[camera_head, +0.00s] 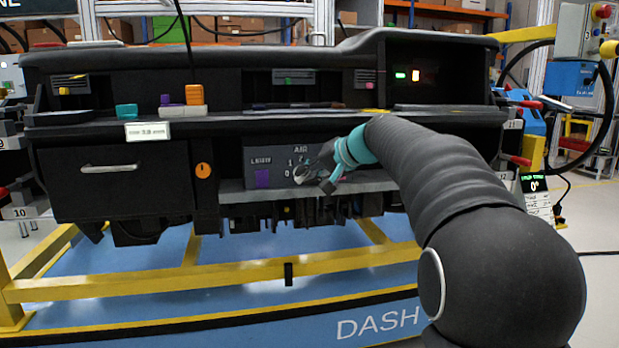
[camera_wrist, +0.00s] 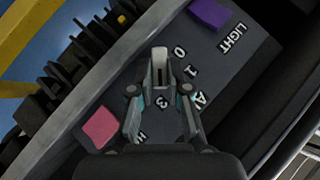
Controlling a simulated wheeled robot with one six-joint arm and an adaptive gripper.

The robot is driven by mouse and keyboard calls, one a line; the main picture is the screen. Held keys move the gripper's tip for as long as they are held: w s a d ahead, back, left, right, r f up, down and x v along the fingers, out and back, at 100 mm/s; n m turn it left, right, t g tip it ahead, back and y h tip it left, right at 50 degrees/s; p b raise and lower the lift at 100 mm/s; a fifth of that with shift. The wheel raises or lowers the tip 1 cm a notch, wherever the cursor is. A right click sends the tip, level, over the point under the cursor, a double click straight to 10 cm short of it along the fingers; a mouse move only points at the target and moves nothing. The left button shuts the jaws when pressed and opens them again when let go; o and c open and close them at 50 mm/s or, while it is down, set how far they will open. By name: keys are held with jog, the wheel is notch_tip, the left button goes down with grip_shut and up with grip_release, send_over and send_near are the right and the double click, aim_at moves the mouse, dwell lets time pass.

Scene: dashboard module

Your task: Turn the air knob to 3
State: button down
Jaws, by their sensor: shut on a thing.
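The air knob (camera_wrist: 160,68) is a light grey grip with a dark slot, on the dark grey control panel (camera_wrist: 235,60). In the head view the knob (camera_head: 301,175) shows beside the numbers 0 and 1, under the word AIR. My gripper (camera_wrist: 159,92) is shut on the knob, with one fingertip at each side of it. In the head view my gripper (camera_head: 325,180) reaches the panel from the right and hides part of the dial. The numbers 0, 1 and 3 show in the wrist view. I cannot tell which number the knob points to.
A purple square (camera_wrist: 208,14) lies by the word LIGHT, and a pink square (camera_wrist: 99,127) sits on the panel's other side. A ledge (camera_head: 240,193) runs below the panel. An orange round dial (camera_head: 203,170) is further left. The dashboard top (camera_head: 200,57) overhangs above.

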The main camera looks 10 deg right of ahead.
jog(key=shift+a+f, duration=0.1)
jog(key=shift+f, duration=0.05)
jog(key=c, duration=1.1)
grip_release()
jog(key=shift+a, duration=0.1)
jog(key=shift+s+d, duration=0.1)
jog(key=shift+d, duration=0.1)
jog(key=v, duration=1.1)
jog(key=shift+s+d+r, duration=0.2)
jog(key=shift+s+d, duration=0.05)
